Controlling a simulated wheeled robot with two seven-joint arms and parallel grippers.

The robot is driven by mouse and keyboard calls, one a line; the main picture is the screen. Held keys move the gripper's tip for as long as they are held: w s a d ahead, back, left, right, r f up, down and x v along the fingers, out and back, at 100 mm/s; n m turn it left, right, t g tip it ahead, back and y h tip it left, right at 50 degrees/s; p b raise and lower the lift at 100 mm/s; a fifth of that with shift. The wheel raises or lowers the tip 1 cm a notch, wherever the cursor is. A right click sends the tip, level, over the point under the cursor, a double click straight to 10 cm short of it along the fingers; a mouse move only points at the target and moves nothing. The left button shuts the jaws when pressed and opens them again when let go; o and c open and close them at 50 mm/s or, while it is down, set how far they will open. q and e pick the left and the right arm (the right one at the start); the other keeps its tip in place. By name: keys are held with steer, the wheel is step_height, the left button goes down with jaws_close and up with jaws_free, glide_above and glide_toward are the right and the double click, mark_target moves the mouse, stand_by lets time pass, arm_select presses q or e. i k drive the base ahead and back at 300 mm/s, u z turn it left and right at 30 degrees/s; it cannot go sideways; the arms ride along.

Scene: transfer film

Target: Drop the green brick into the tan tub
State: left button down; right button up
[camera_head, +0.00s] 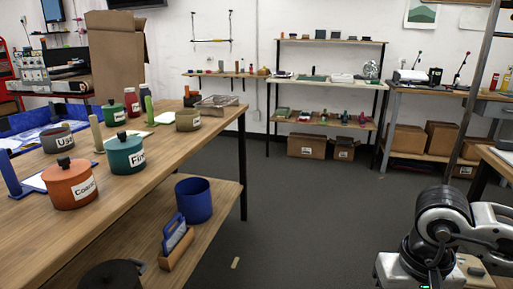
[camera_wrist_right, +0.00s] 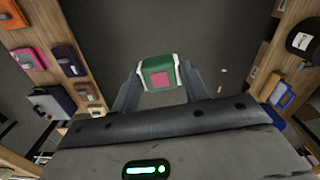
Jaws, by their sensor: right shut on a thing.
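My right gripper (camera_wrist_right: 160,77) is shut on a green brick (camera_wrist_right: 154,65) with white edges and a pink square on the side facing the wrist camera. The brick is held between the two fingers above the dark floor. In the head view my right arm shows at the lower right, but its fingers and the brick are not visible there. A small tan tub (camera_head: 186,126) with a white label stands on the wooden table at the left, near its far right edge. My right gripper is well apart from it. My left gripper is not in view.
The wooden table (camera_head: 190,150) also holds an orange pot (camera_head: 68,191), a teal pot (camera_head: 124,159), a green pot (camera_head: 112,117) and a grey-brown pot (camera_head: 55,141). A blue bin (camera_head: 193,205) stands on its lower shelf.

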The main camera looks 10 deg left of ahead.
mark_target(192, 127)
steer(key=u, duration=0.7)
steer(key=i, duration=1)
steer(key=z, duration=1.2)
steer(key=i, duration=1.9)
steer(key=u, duration=2.25)
